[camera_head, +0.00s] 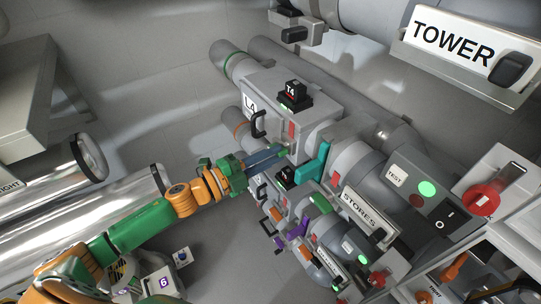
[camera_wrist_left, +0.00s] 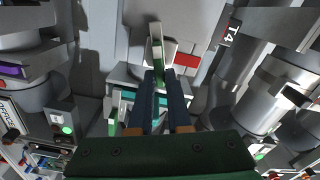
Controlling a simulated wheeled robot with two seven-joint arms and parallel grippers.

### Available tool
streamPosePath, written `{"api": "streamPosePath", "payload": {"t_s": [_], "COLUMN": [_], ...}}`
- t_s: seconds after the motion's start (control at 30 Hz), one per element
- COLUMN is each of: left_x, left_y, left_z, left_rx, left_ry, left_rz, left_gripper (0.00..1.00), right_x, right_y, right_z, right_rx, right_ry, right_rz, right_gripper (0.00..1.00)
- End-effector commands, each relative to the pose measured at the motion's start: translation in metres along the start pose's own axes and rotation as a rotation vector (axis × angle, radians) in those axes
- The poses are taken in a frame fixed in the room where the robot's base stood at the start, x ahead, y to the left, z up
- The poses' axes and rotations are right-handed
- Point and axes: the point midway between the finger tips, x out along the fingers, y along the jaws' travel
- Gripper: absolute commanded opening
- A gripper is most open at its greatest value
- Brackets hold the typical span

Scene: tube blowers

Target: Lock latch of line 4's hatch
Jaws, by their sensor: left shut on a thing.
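Line 4's hatch (camera_head: 270,103) is a grey box front with an "L4" label and a black handle (camera_head: 258,124); it looks closed. Its latch (camera_wrist_left: 156,36) is a small white and green lever on a pale plate, beside a red patch (camera_wrist_left: 187,60). My left gripper (camera_head: 284,150) reaches in from the left to the hatch's lower edge. In the left wrist view its two dark blue fingers (camera_wrist_left: 158,76) are shut on the latch, which sticks out beyond the fingertips. In the head view the fingers mostly hide the latch. My right gripper is not in view.
A black "T4" block (camera_head: 294,95) sits on the pipe above the hatch. A teal lever (camera_head: 313,165) stands just right of the fingertips. Other lines with handles and a purple lever (camera_head: 298,228) lie below. A "STORES" sign (camera_head: 359,211) and a control panel (camera_head: 422,192) are at right.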

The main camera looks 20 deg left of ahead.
Motion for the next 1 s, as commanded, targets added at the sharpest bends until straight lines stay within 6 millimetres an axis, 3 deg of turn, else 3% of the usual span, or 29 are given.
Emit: {"api": "streamPosePath", "payload": {"t_s": [0.4,1.0], "left_x": [0.0000,0.0000], "left_y": [0.0045,0.0046], "left_z": [0.0007,0.0009], "left_rx": [0.263,0.348], "left_ry": [0.000,0.000], "left_rz": [0.000,0.000], "left_gripper": [0.00,0.00], "right_x": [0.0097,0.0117], "right_y": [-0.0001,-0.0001], "right_z": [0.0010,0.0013], "right_rx": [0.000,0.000], "right_ry": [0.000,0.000], "right_rz": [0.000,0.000], "right_gripper": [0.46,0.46]}}
